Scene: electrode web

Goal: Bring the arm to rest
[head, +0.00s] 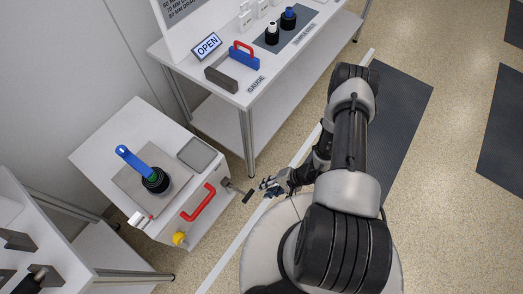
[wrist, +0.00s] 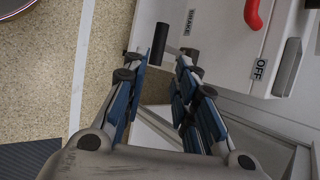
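My gripper (head: 272,185) is at the end of my bent arm, in front of the white machine cabinet (head: 215,218) and above the floor. In the wrist view its two blue-padded fingers (wrist: 171,54) are apart, and I see nothing held between them. A dark lever with a cylindrical grip (wrist: 190,22) sticks out from the cabinet just beyond the fingertips. The lever also shows in the head view (head: 247,196), just left of my gripper. I cannot tell whether the fingertips touch it.
The cabinet carries a red handle (head: 198,203), a yellow knob (head: 179,238) and a blue-handled device (head: 147,168). Open floor (head: 430,190) lies right.

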